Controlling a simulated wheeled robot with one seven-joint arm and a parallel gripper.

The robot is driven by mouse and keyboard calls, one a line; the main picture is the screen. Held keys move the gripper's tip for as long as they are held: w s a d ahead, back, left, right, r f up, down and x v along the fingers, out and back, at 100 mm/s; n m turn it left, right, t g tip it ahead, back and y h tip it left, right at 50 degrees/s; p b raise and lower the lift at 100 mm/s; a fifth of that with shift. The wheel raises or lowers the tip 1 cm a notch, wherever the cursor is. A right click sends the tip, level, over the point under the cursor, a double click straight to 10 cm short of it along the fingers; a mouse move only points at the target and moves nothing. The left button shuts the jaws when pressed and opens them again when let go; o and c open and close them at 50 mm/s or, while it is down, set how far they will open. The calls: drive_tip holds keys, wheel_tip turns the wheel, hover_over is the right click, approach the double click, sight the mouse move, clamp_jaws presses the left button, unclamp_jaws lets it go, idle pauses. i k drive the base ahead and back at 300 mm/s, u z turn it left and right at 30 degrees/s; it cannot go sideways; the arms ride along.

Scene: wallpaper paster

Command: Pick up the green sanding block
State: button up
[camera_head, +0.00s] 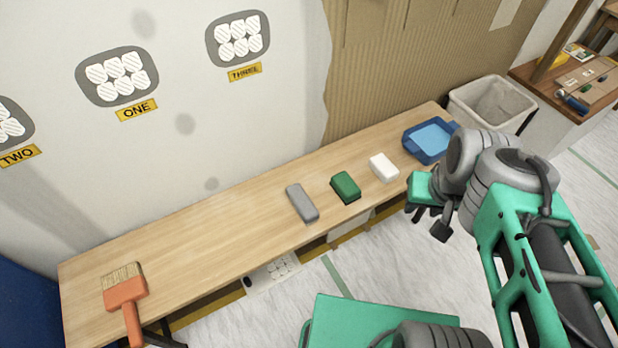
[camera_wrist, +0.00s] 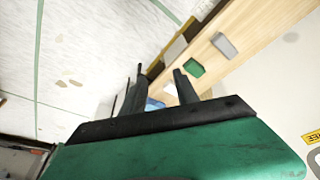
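The green sanding block (camera_head: 345,187) lies on the wooden bench (camera_head: 215,235), between a grey block (camera_head: 302,202) on its left and a white block (camera_head: 383,167) on its right. It also shows in the wrist view as a small green block (camera_wrist: 194,68), just beyond the right finger. My gripper (camera_head: 427,222) is off the bench's front edge, to the right of the green block and apart from it. In the wrist view its two dark fingers (camera_wrist: 159,78) are spread with nothing held between them.
A blue tray (camera_head: 411,145) stands at the bench's right end, with a grey bin (camera_head: 517,121) beyond it. An orange-handled brush (camera_head: 125,290) lies at the far left. The bench between brush and grey block is clear. A wall stands behind.

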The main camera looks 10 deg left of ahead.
sight(346, 191)
drive_tip(key=u, duration=0.95)
drive_tip(key=i, duration=0.8)
drive_tip(key=u, duration=0.8)
